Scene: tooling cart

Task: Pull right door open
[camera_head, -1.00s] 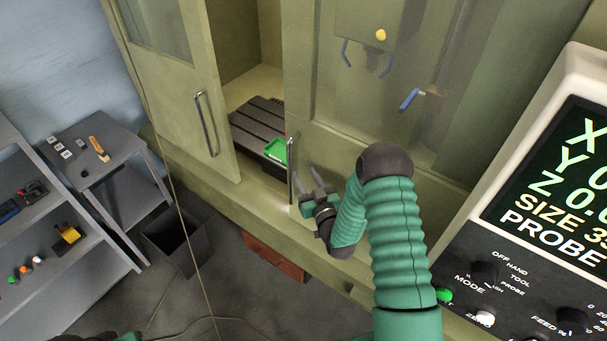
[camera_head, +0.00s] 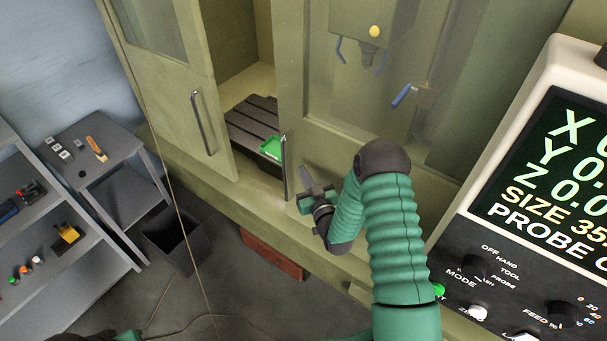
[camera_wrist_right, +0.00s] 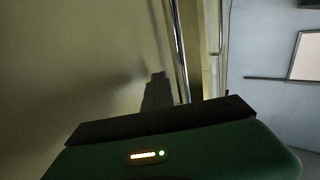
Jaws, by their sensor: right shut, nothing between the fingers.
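The right door (camera_head: 335,143) is a green framed panel with a window. Its upright metal bar handle (camera_head: 284,168) is at its left edge, beside the opening. My right gripper (camera_head: 306,174) is just right of this handle, close to the door face. Its fingers are together and empty, and the handle is not between them. In the right wrist view the finger (camera_wrist_right: 157,92) is left of the handle bar (camera_wrist_right: 180,50), close to it; I cannot tell whether they touch.
The left door (camera_head: 165,75) has its own handle (camera_head: 203,122). Between the doors a dark slotted table (camera_head: 248,125) with a green item (camera_head: 271,147) shows inside. A control panel (camera_head: 540,230) stands at the right. A grey bin (camera_head: 178,243) and shelves (camera_head: 70,215) are at the left.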

